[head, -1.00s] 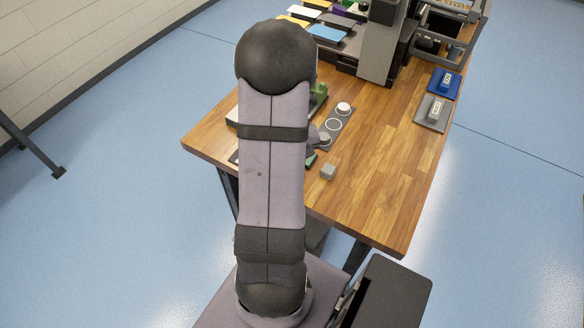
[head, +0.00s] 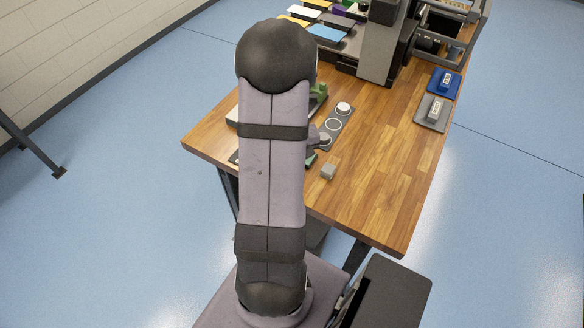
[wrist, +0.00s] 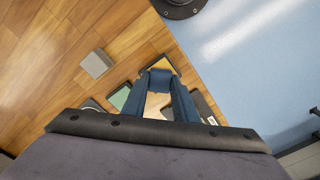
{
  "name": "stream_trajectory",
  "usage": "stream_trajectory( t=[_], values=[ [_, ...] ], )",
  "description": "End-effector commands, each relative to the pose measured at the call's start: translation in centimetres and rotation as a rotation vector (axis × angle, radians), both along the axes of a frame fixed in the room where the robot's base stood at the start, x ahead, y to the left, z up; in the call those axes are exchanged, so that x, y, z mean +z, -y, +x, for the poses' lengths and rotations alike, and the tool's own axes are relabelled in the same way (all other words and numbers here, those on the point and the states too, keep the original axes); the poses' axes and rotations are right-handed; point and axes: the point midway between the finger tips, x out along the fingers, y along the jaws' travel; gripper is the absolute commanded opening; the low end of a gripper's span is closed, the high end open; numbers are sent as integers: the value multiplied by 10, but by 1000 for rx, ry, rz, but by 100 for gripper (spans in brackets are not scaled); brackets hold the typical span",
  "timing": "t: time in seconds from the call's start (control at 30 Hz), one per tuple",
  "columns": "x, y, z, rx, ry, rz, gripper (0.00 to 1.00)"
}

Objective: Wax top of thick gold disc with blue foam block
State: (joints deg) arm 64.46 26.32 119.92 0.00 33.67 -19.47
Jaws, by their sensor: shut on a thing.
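My gripper (wrist: 160,76) shows in the wrist view as two dark blue fingers reaching away from the palm. It is shut on the blue foam block (wrist: 161,65), which sits between the fingertips. A tan-yellow patch with a dark edge (wrist: 159,57) shows just beyond the block, near the table's edge. I cannot tell whether the block touches it. I cannot make out the thick gold disc for certain in either view. In the head view my arm hides the gripper and the block.
A grey block (head: 328,172) stands on the wooden table (head: 375,190), and shows in the wrist view (wrist: 96,63). A green pad (wrist: 120,96) lies left of the fingers. A grey strip with round places (head: 334,125) lies behind. The table's right front is clear.

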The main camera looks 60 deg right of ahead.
Motion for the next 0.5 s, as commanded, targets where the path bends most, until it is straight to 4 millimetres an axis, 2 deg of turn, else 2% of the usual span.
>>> stream_trajectory(
  t=[0.23, 0.5],
  values=[
    [2, -2, -1, 0, -3, 6, 8],
    [21, -1, -1, 0, -1, 3, 8]
  ],
)
